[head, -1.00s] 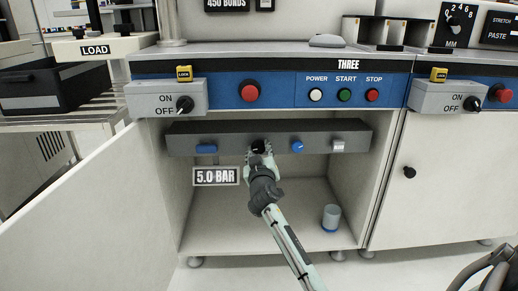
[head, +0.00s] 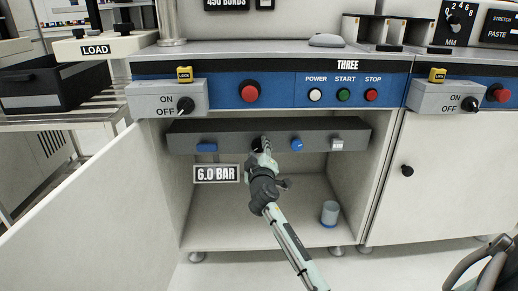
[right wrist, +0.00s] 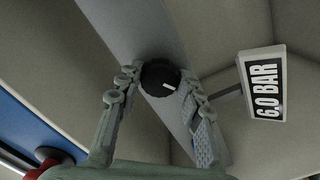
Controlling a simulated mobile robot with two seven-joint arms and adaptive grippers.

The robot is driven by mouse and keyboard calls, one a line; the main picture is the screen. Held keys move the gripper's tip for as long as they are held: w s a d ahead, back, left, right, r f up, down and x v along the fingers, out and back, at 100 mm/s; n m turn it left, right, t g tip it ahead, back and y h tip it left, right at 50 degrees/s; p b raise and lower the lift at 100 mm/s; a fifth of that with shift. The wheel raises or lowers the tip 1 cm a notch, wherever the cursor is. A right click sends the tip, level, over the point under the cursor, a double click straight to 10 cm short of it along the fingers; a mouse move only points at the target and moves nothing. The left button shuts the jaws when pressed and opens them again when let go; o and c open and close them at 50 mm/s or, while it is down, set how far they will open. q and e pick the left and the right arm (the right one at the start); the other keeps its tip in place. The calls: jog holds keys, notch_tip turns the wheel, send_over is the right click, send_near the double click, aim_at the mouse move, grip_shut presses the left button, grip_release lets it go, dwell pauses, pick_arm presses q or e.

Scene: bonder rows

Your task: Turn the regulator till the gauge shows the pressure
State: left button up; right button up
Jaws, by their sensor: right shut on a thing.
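The regulator is a black knob (right wrist: 160,78) with a white pointer mark, on the grey bar (head: 228,139) inside the open cabinet. My right gripper (head: 264,148) reaches up to the bar and is shut on the knob, hiding much of it in the head view. In the right wrist view my right gripper's fingers (right wrist: 160,92) stand on both sides of the knob. The gauge sign (head: 216,174) hangs below the bar, left of my gripper, and reads 6.0 BAR; it also shows in the right wrist view (right wrist: 262,86). My left gripper is not in view.
A blue fitting (head: 206,148), a blue knob (head: 297,145) and a white piece (head: 337,144) sit along the bar. The open door (head: 95,200) is at the left. The switch panel (head: 290,94) runs above.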

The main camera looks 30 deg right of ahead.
jog(key=o, duration=1.2)
jog(key=shift+c, duration=0.2)
jog(key=v, duration=1.2)
jog(key=shift+s, duration=0.1)
